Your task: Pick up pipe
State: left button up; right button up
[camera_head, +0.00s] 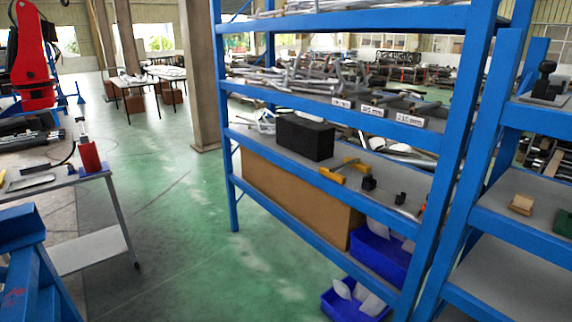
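Neither of my grippers is in view. Several grey metal pipes or bars lie in a tangled pile (300,77) on the upper-middle shelf of a blue rack (455,165). It cannot be told which piece is the task's pipe. A thin, light rod (405,213) lies near the front edge of the shelf below, partly hidden by small black parts. Pale bent tubes (400,155) show at the back of that same shelf.
A black box (305,138) and a yellow clamp-like tool (345,170) sit on the rack. Blue bins (380,252) are lower down. A cart with a red bottle (88,153) stands left. The green floor (175,215) between is clear.

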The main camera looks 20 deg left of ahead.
aim_at(332, 169)
jog(key=u, duration=0.3)
jog(key=z, duration=1.75)
jog(key=u, duration=1.8)
jog(key=i+j+z, duration=0.15)
jog(key=i+j, duration=0.15)
